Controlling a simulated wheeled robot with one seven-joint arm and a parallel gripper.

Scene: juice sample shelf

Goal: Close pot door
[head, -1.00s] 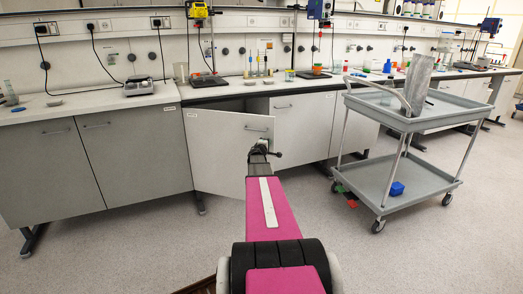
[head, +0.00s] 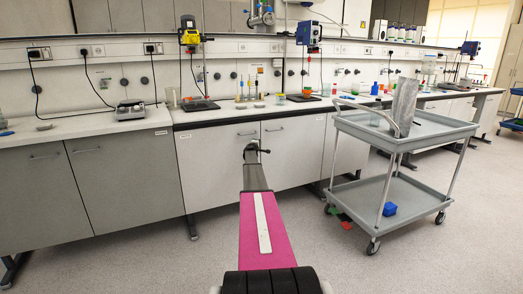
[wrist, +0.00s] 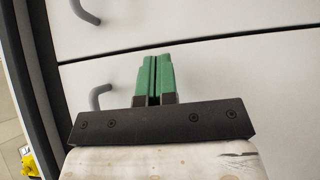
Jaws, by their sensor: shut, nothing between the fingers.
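The white cabinet door (head: 214,172) under the bench is the left one of a white pair. In the head view it looks flush, or nearly so, with the right white door (head: 290,160). In the wrist view this door (wrist: 225,90) fills the lower part, and its grey handle (wrist: 98,97) is left of the fingers. A thin dark seam separates the two doors. My gripper (head: 252,147) is in front of the door near that seam. Its green fingers (wrist: 154,80) are shut together and empty. Whether they touch the door I cannot tell. The cabinet's inside is hidden.
The benchtop (head: 70,128) above carries a scale (head: 131,111), stirrers and small lab items. Grey cabinets (head: 120,180) stand to the left. A grey two-tier cart (head: 375,205) stands close on the right. The floor at the front left is clear.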

